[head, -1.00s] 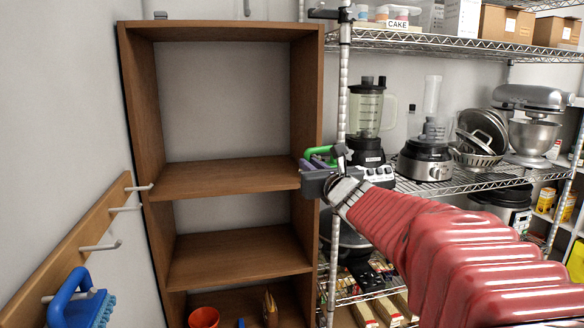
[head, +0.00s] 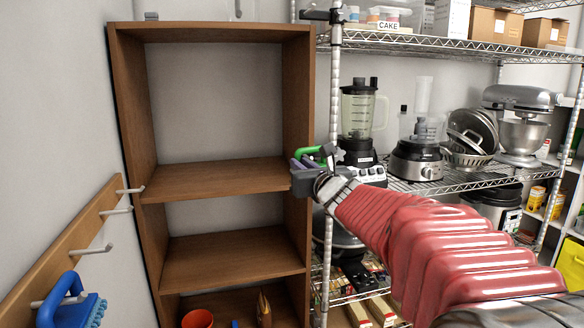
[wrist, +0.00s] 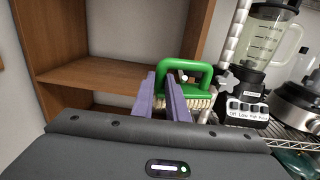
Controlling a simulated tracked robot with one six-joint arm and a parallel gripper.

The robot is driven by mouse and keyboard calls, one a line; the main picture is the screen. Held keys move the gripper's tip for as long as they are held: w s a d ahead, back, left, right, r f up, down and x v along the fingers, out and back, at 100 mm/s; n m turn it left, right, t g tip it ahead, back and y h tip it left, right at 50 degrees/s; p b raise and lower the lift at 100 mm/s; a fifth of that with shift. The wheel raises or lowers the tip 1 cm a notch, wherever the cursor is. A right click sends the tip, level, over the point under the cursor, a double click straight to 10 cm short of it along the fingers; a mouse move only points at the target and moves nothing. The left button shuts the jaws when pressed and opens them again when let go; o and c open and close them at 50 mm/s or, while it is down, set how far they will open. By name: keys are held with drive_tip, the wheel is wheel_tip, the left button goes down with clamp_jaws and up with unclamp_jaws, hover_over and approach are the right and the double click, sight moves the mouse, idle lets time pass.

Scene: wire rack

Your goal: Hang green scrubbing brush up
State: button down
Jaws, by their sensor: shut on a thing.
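The green scrubbing brush (wrist: 203,72) has a looped green handle and pale bristles. In the wrist view it sits at the tips of the purple fingers of my gripper (wrist: 166,85), which is shut on its handle. In the head view my gripper (head: 318,168) holds the green brush (head: 307,152) in front of the right side of the wooden shelf; the bristles are hidden there. A wooden peg rail (head: 72,250) with several pale pegs runs along the left wall. A blue brush (head: 72,303) hangs on its nearest peg; the farther pegs are bare.
The wooden shelf unit (head: 215,180) stands ahead, its upper shelves empty. A red cup (head: 198,319) is on its bottom shelf. A wire rack (head: 440,183) with a blender (head: 358,115), food processor and mixer stands right, close to my arm. The space before the rail is clear.

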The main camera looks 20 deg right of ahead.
drive_tip(key=shift+w+f, duration=0.1)
drive_tip(key=shift+w, duration=0.5)
drive_tip(key=shift+w, duration=0.15)
idle(0.4)
drive_tip(key=shift+w+f, duration=0.25)
drive_tip(key=shift+w, duration=0.1)
drive_tip(key=shift+w+d+f, duration=0.1)
drive_tip(key=shift+w+f, duration=0.2)
idle(0.6)
idle(0.8)
drive_tip(key=c, duration=1.3)
unclamp_jaws()
drive_tip(key=shift+c, duration=0.2)
drive_tip(key=shift+s, duration=0.1)
